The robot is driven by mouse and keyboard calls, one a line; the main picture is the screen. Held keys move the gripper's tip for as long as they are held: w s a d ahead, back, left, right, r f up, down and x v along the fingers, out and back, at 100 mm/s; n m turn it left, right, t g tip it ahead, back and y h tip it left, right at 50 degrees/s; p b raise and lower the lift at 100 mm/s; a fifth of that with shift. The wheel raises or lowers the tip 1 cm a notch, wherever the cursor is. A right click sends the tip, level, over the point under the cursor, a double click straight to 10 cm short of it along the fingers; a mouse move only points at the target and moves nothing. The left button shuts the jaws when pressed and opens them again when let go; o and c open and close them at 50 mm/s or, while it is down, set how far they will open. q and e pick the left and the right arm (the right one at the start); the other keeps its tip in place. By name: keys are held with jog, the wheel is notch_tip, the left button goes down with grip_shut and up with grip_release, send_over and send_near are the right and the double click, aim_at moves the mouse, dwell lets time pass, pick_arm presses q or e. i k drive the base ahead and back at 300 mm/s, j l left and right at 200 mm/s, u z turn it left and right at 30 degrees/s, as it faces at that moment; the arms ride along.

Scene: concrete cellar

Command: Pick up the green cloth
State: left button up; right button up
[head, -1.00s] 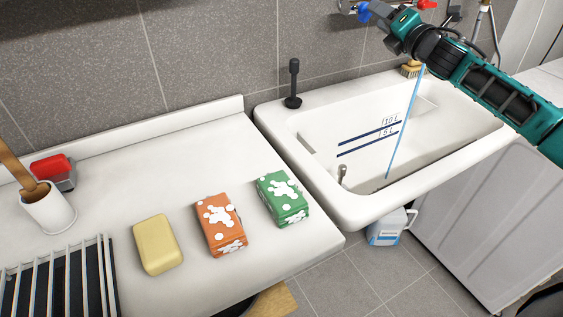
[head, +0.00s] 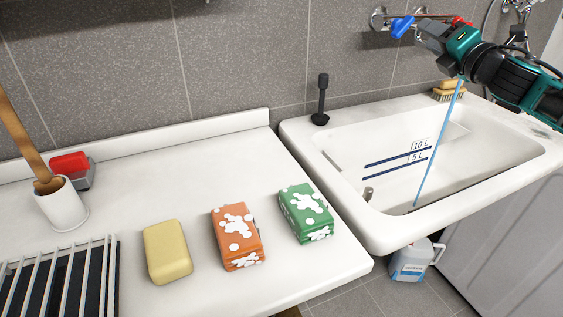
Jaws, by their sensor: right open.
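The green cloth (head: 306,213) is a folded, block-like bundle with white spots. It lies on the white counter (head: 200,150), near its right end and to the right of an orange cloth (head: 237,236) with the same spots. My right gripper (head: 424,33) is open, high at the upper right by the wall taps, far above and apart from the green cloth. Its fingertips show small beside the blue tap handle (head: 402,27); I cannot tell whether they touch it. My left gripper is not in view.
A yellow sponge (head: 167,251), a wire rack (head: 60,280) and a white cup (head: 62,205) stand on the counter. Right of it is a white sink (head: 390,222) with a thin blue stream falling in. A plunger-like black tool (head: 321,100) stands on the sink's back ledge.

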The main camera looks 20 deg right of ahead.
aim_at(311, 220)
jog(key=k, duration=1)
